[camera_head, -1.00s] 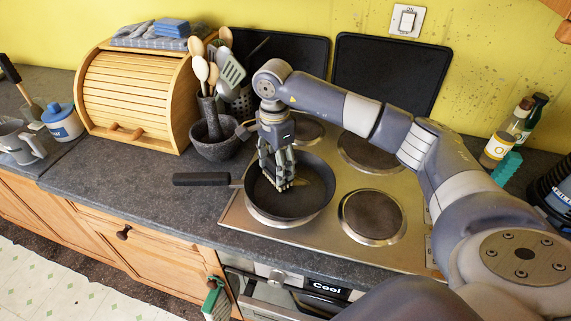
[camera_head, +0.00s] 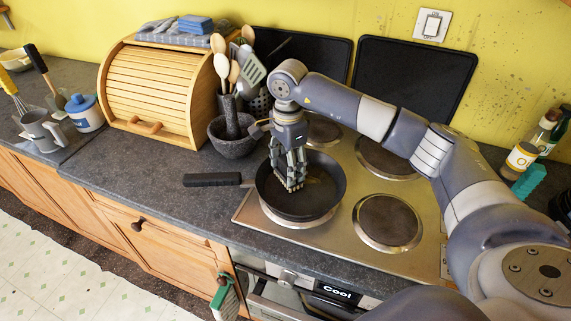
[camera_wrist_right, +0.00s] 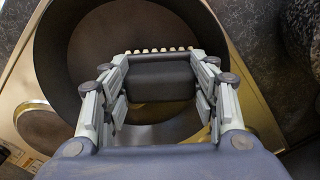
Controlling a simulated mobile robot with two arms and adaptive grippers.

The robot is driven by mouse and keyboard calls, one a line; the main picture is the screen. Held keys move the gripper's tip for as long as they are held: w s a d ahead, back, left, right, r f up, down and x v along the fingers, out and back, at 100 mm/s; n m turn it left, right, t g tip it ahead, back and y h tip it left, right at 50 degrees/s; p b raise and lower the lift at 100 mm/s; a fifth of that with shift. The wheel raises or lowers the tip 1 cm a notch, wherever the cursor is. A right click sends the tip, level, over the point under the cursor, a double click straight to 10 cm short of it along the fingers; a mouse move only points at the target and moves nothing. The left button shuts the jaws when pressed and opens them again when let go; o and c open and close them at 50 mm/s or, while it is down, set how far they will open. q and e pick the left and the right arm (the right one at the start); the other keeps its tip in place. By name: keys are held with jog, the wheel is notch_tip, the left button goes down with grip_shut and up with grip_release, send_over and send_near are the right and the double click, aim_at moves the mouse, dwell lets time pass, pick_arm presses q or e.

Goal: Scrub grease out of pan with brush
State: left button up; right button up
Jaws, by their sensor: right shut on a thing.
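A black frying pan (camera_head: 333,196) sits on a hob plate, its dark handle (camera_head: 212,180) pointing left over the counter. A brownish greasy patch (camera_head: 318,183) shows on the pan floor. My right gripper (camera_head: 291,184) points down inside the pan, left of its middle. It is shut on a dark brush with a row of pale bristles, seen between the fingers in the right wrist view (camera_wrist_right: 161,82). The fingers mostly hide the brush in the head view, and I cannot tell whether its bristles touch the pan. The pan also fills the wrist view (camera_wrist_right: 55,75). My left gripper is not in view.
A stone mortar (camera_head: 233,143) with a pestle stands close left of the gripper, with a utensil holder behind. A wooden bread bin (camera_head: 155,95) is further left. Bottles (camera_head: 525,150) and a teal sponge (camera_head: 530,180) stand at the right. The front right hob plate (camera_head: 388,222) is bare.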

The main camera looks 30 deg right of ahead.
jog(key=shift+s+d+b, duration=0.1)
jog(key=shift+s+d, duration=0.3)
jog(key=shift+d, duration=0.3)
jog(key=shift+s+d+b, duration=0.1)
jog(key=shift+s+d, duration=0.35)
jog(key=shift+d, duration=0.25)
jog(key=shift+s+d+b, duration=0.1)
jog(key=shift+s+d, duration=0.3)
jog(key=shift+d, duration=0.3)
jog(key=shift+f, duration=0.25)
jog(key=shift+s+d+b, duration=0.25)
jog(key=shift+s+d, duration=0.25)
jog(key=shift+d, duration=0.25)
jog(key=shift+s+d+b, duration=0.25)
jog(key=shift+s+d, duration=0.25)
jog(key=shift+d, duration=0.3)
jog(key=shift+s+d+b, duration=0.25)
jog(key=shift+s+d, duration=0.25)
jog(key=shift+d, duration=0.25)
